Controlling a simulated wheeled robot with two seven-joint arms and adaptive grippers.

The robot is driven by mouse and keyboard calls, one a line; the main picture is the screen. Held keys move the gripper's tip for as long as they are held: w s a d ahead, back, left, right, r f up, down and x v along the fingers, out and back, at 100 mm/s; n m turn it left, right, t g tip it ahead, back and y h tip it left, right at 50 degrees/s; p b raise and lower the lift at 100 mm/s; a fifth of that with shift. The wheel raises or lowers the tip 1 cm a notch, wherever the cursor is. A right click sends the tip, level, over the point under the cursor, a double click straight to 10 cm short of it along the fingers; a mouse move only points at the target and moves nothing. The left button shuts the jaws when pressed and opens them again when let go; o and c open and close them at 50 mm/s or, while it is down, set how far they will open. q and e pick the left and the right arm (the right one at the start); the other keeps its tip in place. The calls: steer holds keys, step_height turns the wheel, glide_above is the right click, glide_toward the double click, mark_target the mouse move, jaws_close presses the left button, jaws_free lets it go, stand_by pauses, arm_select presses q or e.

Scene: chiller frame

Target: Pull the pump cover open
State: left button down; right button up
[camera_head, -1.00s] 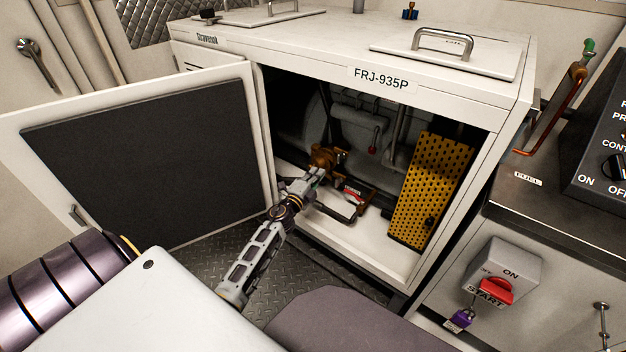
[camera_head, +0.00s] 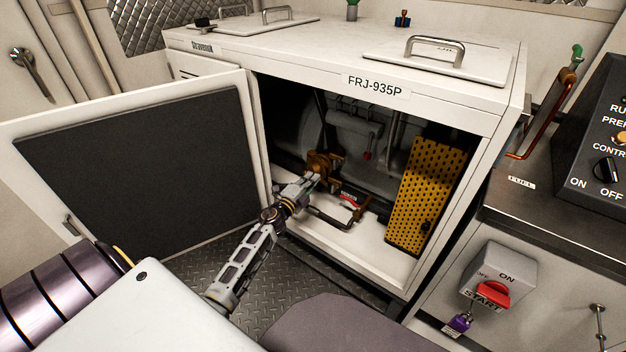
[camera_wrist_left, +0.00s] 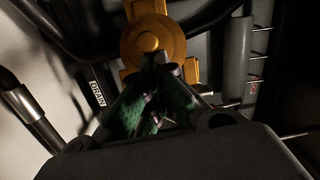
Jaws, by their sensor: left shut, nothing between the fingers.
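An orange-brown pump fitting (camera_head: 320,164) with a round front sits low inside the open cabinet. It fills the upper middle of the left wrist view as a round orange disc (camera_wrist_left: 152,38) with lugs; I cannot tell whether this disc is the pump cover. My left gripper (camera_head: 321,178) reaches into the cabinet mouth at the fitting. Its fingertips (camera_wrist_left: 160,66) are shut together with nothing between them, over the lower edge of the disc. Whether they touch it is unclear. My right gripper is not in view.
The white cabinet door (camera_head: 258,150) with a dark lining stands swung open at left. A "DRAIN" label (camera_wrist_left: 98,85) shows beside the fitting.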

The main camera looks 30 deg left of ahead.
arm_select(q)
steer(key=s+a+m+h, duration=0.1)
steer(key=a+h, duration=0.1)
steer(key=s+a+m+h, duration=0.1)
steer(key=h, duration=0.1)
steer(key=shift+a+p, duration=0.3)
steer(key=shift+a, duration=0.05)
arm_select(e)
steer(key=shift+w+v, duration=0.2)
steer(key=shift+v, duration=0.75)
arm_select(q)
steer(key=shift+s, duration=0.1)
